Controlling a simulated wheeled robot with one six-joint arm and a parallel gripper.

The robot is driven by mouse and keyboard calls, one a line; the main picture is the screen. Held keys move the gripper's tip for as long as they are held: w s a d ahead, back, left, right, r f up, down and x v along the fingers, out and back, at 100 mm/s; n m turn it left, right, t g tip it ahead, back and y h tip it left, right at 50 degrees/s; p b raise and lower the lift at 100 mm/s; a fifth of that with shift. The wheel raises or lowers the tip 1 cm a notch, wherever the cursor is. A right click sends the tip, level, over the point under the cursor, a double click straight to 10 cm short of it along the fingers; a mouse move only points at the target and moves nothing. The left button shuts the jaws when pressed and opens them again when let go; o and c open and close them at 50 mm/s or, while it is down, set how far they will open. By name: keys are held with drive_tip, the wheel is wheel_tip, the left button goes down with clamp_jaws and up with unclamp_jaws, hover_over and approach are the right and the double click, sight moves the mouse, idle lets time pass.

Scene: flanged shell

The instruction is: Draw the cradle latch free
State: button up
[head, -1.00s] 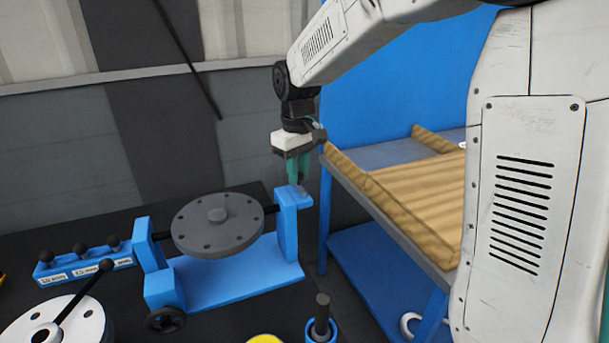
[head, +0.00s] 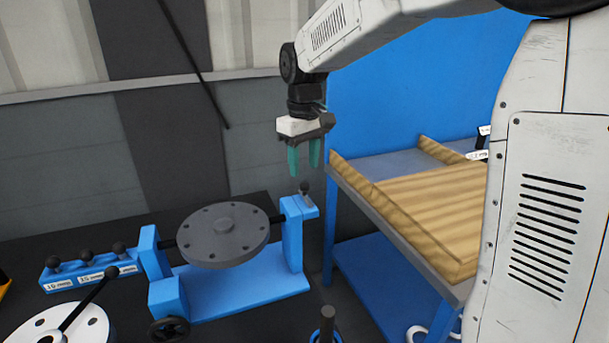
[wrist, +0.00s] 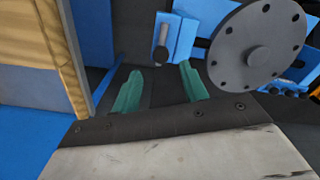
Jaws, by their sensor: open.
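The blue cradle (head: 240,290) holds a grey flanged disc (head: 222,236) with a ring of holes between its two uprights. The latch (head: 304,187), a small dark knob on a pin, stands upright on top of the right upright (head: 292,240). It also shows in the wrist view (wrist: 161,52) on the blue block. My gripper (head: 303,170) is open and empty, its teal fingers pointing down just above the latch and apart from it. In the wrist view the two fingertips (wrist: 160,70) are apart, with the latch beyond the gap between them.
A blue bench (head: 331,235) with a wooden top (head: 420,205) stands close to the right of my gripper. A blue rack (head: 90,272) with several black knobs and a white disc with a lever (head: 62,325) lie at left. A handwheel (head: 168,328) sits at the cradle's front.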

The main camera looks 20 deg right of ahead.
drive_tip(key=shift+r, duration=1.35)
drive_tip(key=s+f, duration=0.1)
drive_tip(key=s+f+m, duration=0.1)
drive_tip(key=shift+s+d+g, duration=0.1)
drive_tip(key=shift+s+g, duration=0.2)
drive_tip(key=shift+s, duration=0.05)
drive_tip(key=s+d+f+m+t, duration=0.1)
drive_tip(key=s+d+m+t, duration=0.1)
drive_tip(key=s, duration=2.6)
drive_tip(key=shift+s+d+m, duration=0.35)
drive_tip(key=shift+d+m, duration=0.1)
drive_tip(key=shift+m, duration=0.35)
